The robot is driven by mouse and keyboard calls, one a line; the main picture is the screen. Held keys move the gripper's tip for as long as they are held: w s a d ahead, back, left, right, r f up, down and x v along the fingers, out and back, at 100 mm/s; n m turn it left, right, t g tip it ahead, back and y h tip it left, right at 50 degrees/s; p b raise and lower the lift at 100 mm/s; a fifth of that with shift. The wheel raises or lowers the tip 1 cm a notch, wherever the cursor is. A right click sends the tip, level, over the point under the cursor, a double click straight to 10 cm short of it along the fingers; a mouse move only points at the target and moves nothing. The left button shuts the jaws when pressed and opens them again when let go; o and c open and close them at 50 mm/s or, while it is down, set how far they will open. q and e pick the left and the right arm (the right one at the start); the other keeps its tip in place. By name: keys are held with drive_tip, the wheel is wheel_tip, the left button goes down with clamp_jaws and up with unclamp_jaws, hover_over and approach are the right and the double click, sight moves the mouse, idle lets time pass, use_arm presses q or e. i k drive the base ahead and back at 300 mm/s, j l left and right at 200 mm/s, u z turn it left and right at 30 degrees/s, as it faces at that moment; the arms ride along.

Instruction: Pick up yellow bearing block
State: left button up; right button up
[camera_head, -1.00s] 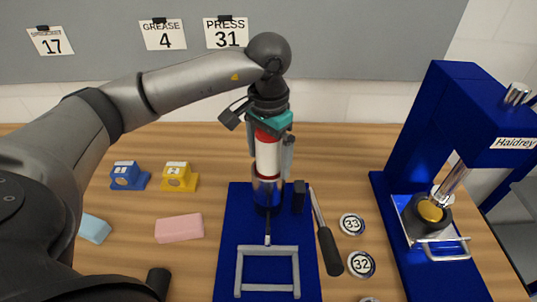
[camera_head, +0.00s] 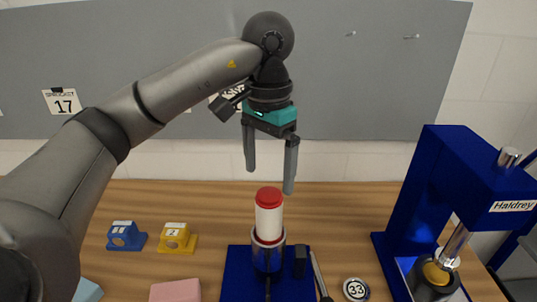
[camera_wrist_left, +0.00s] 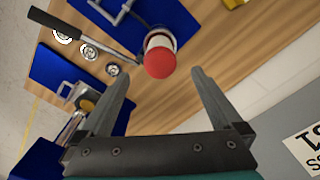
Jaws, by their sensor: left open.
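The yellow bearing block (camera_head: 177,238) stands on the wooden table, left of the middle in the head view, with a label marked 2 on its top. A small part of a yellow thing, probably this block, shows at the top edge of the left wrist view (camera_wrist_left: 232,3). My left gripper (camera_head: 270,180) is open and empty, fingers pointing down, above the red-capped white cylinder (camera_head: 268,212) and to the right of the yellow block. The red cap (camera_wrist_left: 159,62) lies between the fingers in the left wrist view, apart from them. My right gripper is not in view.
A blue bearing block (camera_head: 125,236) stands just left of the yellow one. A pink block (camera_head: 175,291) lies in front. The cylinder stands in a holder on a blue plate (camera_head: 237,275). A blue press (camera_head: 420,190) stands at right. The table behind the blocks is clear.

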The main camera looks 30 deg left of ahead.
sight(176, 237)
drive_tip(key=k+l, duration=1.15)
drive_tip(key=k, duration=0.1)
